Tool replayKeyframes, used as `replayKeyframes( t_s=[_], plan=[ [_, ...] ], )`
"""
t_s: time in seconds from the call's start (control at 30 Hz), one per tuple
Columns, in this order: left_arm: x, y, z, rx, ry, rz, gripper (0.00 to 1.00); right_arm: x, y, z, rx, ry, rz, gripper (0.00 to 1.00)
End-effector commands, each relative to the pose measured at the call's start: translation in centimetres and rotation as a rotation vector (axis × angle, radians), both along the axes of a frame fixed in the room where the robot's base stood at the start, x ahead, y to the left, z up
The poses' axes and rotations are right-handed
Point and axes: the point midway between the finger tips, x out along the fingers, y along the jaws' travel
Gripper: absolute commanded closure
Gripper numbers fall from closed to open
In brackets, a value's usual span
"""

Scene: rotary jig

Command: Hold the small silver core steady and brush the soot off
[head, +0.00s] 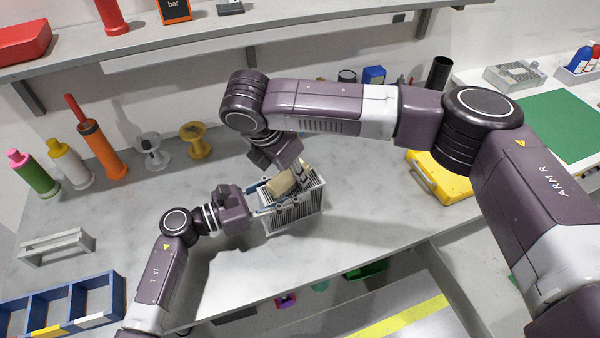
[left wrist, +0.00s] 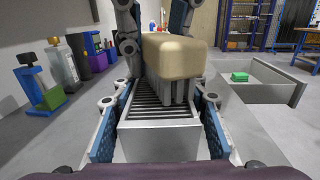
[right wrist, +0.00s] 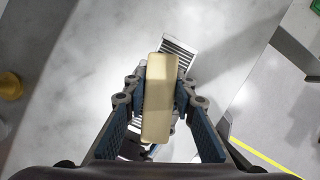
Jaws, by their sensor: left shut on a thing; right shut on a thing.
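The small silver core (head: 297,215) is a block with dark slots between its fins, above or on the grey bench. My left gripper (head: 277,200) is shut on it from the left, one finger along each side, as the left wrist view shows on the core (left wrist: 160,138). My right gripper (head: 293,172) is shut on a brush with a tan block handle (head: 281,184). In the left wrist view the brush's grey bristles reach down to the slotted top, seemingly touching it. The handle (right wrist: 159,100) hides much of the core in the right wrist view. I cannot tell soot from shadow.
Several bottles, including an orange one (head: 103,148), and a yellow spool (head: 195,139) stand at the back left. A grey rack (head: 57,247) and a blue divided bin (head: 70,300) are at the left. The bench front is clear.

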Motion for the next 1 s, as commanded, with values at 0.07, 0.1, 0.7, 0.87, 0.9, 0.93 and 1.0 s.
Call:
replayKeyframes(
  t_s=[0.07, 0.1, 0.7, 0.87, 0.9, 0.93, 1.0],
  plan=[
    [0.2, 0.1, 0.4, -0.004, -0.006, 0.005, 0.95, 0.6, 0.2, -0.3, -0.003, 0.006, -0.003, 1.0],
    [0.2, 0.1, 0.4, -0.005, -0.006, 0.004, 0.95, 0.9, 0.3, -0.3, -0.003, 0.004, -0.004, 1.0],
    [-0.6, -0.7, 0.4, -0.013, -0.007, -0.019, 0.95, 1.8, 1.8, 0.1, 0.003, -0.012, -0.013, 1.0],
    [-0.6, -0.8, 0.5, -0.014, -0.006, -0.019, 0.95, 0.5, 1.6, 0.3, 0.007, -0.011, -0.006, 1.0],
    [-0.6, -0.8, 0.5, -0.014, -0.006, -0.019, 0.95, 0.1, 1.5, 0.3, 0.009, -0.011, -0.003, 1.0],
    [-0.6, -0.8, 0.5, -0.014, -0.006, -0.019, 0.95, -0.1, 1.4, 0.3, 0.009, -0.011, -0.002, 1.0],
    [-0.6, -0.8, 0.4, -0.013, -0.005, -0.019, 0.95, -0.7, 1.2, 0.4, 0.009, -0.01, -0.002, 1.0]
  ],
)
